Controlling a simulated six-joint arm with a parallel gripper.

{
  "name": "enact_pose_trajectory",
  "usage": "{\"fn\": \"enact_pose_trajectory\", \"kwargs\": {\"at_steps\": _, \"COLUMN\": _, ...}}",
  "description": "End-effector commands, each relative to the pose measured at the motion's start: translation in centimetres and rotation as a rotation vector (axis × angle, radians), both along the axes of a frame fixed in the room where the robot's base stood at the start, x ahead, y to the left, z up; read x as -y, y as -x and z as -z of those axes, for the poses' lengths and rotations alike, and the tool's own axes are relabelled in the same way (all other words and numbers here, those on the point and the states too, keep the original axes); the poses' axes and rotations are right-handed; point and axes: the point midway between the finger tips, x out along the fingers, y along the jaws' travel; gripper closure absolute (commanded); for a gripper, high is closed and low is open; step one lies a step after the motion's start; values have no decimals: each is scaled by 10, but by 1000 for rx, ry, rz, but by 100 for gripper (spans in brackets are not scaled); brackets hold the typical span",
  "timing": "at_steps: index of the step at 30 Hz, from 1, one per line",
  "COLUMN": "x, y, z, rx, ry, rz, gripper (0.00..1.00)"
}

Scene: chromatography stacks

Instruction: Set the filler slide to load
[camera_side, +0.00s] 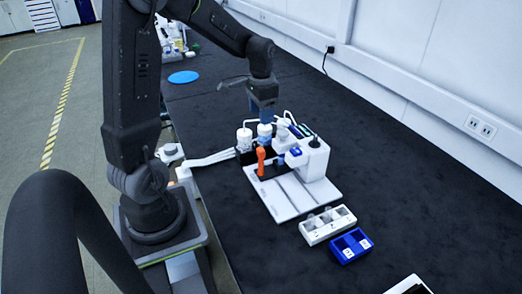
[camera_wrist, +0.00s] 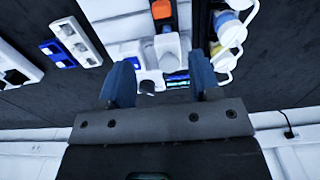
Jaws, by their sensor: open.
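The chromatography instrument (camera_side: 316,160) is a white upright unit on a flat light base plate (camera_side: 292,200). A small blue piece (camera_side: 296,151) shows on its front, and an orange handle-like part (camera_side: 261,160) stands at its left. I cannot tell for sure which part is the filler slide or how it is set. My gripper (camera_side: 266,114) is above the rear of the instrument, pointing down, with blue fingers. In the wrist view my gripper (camera_wrist: 161,85) is open, its fingers wide apart, with white instrument parts (camera_wrist: 167,47) beyond them. I see nothing held, and contact is unclear.
White-capped bottles (camera_side: 244,136) stand at the instrument's left, close to my fingers. A white rack (camera_side: 328,224) and a blue two-slot rack (camera_side: 351,245) lie in front. A blue disc (camera_side: 184,77) lies far back. The black bench (camera_side: 410,210) is mostly clear to the right.

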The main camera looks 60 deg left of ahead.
Motion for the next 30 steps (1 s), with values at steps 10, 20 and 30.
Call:
{"fn": "enact_pose_trajectory", "kwargs": {"at_steps": 10, "x": -3, "y": 0, "z": 43, "rx": -12, "ry": 8, "rz": 0, "gripper": 43}}
{"fn": "enact_pose_trajectory", "kwargs": {"at_steps": 20, "x": -3, "y": 0, "z": 109, "rx": -11, "ry": 7, "rz": 0, "gripper": 43}}
{"fn": "enact_pose_trajectory", "kwargs": {"at_steps": 30, "x": -3, "y": 0, "z": 140, "rx": -6, "ry": 4, "rz": 0, "gripper": 43}}
